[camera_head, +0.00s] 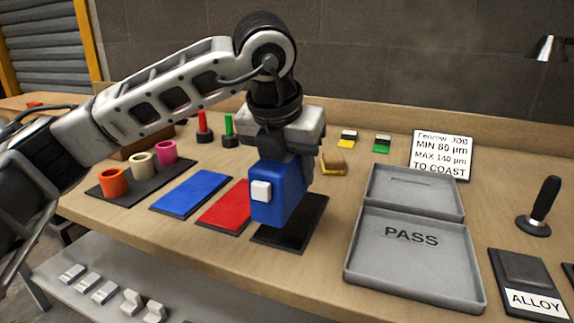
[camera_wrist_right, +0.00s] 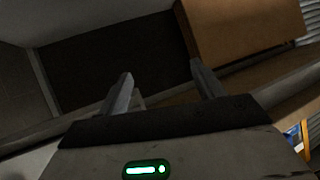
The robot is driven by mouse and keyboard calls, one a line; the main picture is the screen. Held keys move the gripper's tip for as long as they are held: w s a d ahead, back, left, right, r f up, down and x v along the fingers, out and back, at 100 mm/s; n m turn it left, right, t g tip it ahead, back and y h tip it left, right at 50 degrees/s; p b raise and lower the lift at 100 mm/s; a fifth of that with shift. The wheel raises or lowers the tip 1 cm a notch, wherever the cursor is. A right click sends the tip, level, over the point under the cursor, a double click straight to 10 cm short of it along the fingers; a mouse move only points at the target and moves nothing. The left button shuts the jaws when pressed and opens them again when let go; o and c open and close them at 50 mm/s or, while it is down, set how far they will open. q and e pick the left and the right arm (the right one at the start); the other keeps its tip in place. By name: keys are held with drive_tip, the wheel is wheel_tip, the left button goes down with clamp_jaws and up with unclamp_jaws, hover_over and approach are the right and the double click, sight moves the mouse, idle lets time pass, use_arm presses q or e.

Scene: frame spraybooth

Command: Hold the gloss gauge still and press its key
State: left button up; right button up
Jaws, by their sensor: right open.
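The gloss gauge (camera_head: 282,196) is a blue block with a white square key (camera_head: 261,191) on its side facing the camera. It stands about upright over a black pad (camera_head: 309,221) in the head view; whether its base touches the pad is hard to tell. My left gripper (camera_head: 287,160) points down at the gauge's top and appears shut on it, its fingers mostly hidden by the gauge. My right gripper (camera_wrist_right: 163,86) shows only in its wrist view, with two fingers apart and nothing between them. The gauge is not recognisable in that view.
Red (camera_head: 228,206) and blue (camera_head: 190,191) panels lie left of the gauge. A grey PASS tray (camera_head: 366,268) lies right of it. Coloured cups (camera_head: 113,183) stand far left, a black-handled tool (camera_head: 541,205) far right. The wrist view shows a brown box-like surface (camera_wrist_right: 240,28).

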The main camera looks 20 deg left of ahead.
use_arm(q)
drive_tip(key=shift+w+f+b, duration=0.3)
drive_tip(key=shift+w+f, duration=0.25)
drive_tip(key=shift+w+f+b, duration=0.45)
drive_tip(key=shift+w+f, duration=0.6)
drive_tip(key=shift+w, duration=0.05)
drive_tip(key=shift+w+d+f, duration=0.1)
drive_tip(key=shift+w+f, duration=0.2)
drive_tip(key=shift+w, duration=0.1)
drive_tip(key=shift+w+f+b, duration=0.35)
drive_tip(key=shift+w+f, duration=0.2)
use_arm(e)
drive_tip(key=shift+g, duration=0.5)
drive_tip(key=shift+w+a+f, duration=0.1)
drive_tip(key=shift+a+f, duration=0.15)
drive_tip(key=shift+f, duration=0.8)
drive_tip(key=shift+w+a+f, duration=0.1)
drive_tip(key=shift+a+f, duration=0.1)
drive_tip(key=shift+f, duration=0.8)
use_arm(q)
drive_tip(key=shift+f+b, duration=0.3)
use_arm(e)
drive_tip(key=shift+f, duration=0.3)
use_arm(q)
drive_tip(key=shift+f, duration=0.1)
